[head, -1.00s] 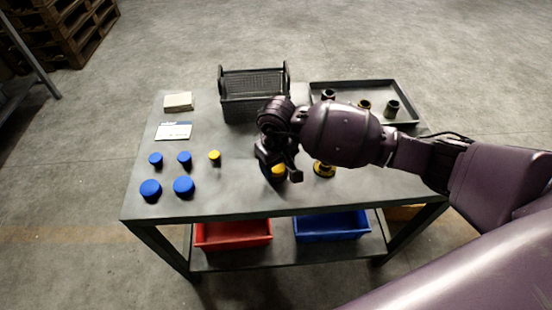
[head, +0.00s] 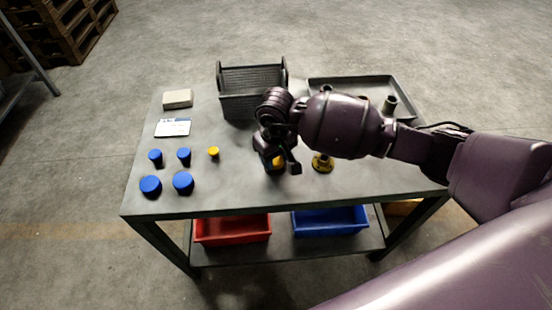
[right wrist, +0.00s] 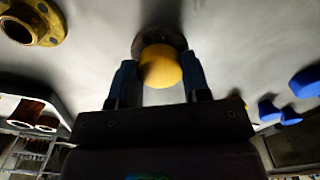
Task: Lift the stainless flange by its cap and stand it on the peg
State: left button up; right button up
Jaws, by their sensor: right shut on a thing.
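My right gripper (head: 279,164) is shut on a rounded yellow cap (head: 279,161) over the front middle of the table. In the right wrist view the yellow cap (right wrist: 160,66) sits between the two fingers, with the dark round rim of the flange (right wrist: 152,38) behind it. The gripper hides most of this flange in the head view, and I cannot tell whether it is clear of the tabletop. A short yellow-topped post (head: 213,152) stands to the left; I cannot tell whether it is the peg. My left gripper is not in view.
A yellowish flange (head: 322,163) stands close to the right of the gripper. Several blue-capped pieces (head: 183,182) stand at left. A dark basket (head: 252,105) and a tray (head: 350,82) with fittings are at the back. The front left-middle tabletop is clear.

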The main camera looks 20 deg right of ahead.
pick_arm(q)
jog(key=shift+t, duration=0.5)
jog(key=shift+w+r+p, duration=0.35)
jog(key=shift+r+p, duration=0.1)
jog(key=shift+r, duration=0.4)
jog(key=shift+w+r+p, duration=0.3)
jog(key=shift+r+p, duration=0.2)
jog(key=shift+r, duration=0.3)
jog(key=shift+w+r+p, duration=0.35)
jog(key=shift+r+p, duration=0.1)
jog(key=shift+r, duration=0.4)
pick_arm(e)
jog(key=shift+r, duration=4.45)
